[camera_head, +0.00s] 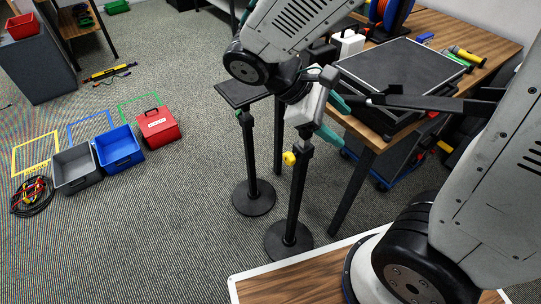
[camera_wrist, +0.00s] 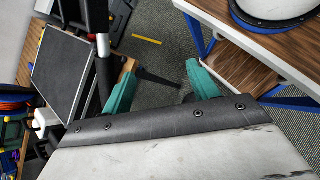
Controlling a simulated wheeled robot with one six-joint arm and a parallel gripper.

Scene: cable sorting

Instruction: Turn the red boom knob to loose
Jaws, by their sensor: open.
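My gripper (camera_head: 344,124) has teal fingers and is open and empty, beside the near left corner of the wooden table. In the wrist view my gripper (camera_wrist: 160,76) shows its fingers well apart, with a dark bar and carpet beyond them. A black boom (camera_head: 440,103) reaches over the table's near side, close to the fingers. A black stand (camera_head: 296,195) with a yellow knob (camera_head: 289,158) stands just below my gripper. I cannot make out a red knob on the boom for certain, and its setting cannot be read.
A dark flat case (camera_head: 400,75) lies on the wooden table (camera_head: 430,24), with cable spools and tools around it. A second black stand (camera_head: 250,165) with a flat top stands left. Grey, blue (camera_head: 119,149) and red (camera_head: 157,128) boxes sit on the open carpet farther left.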

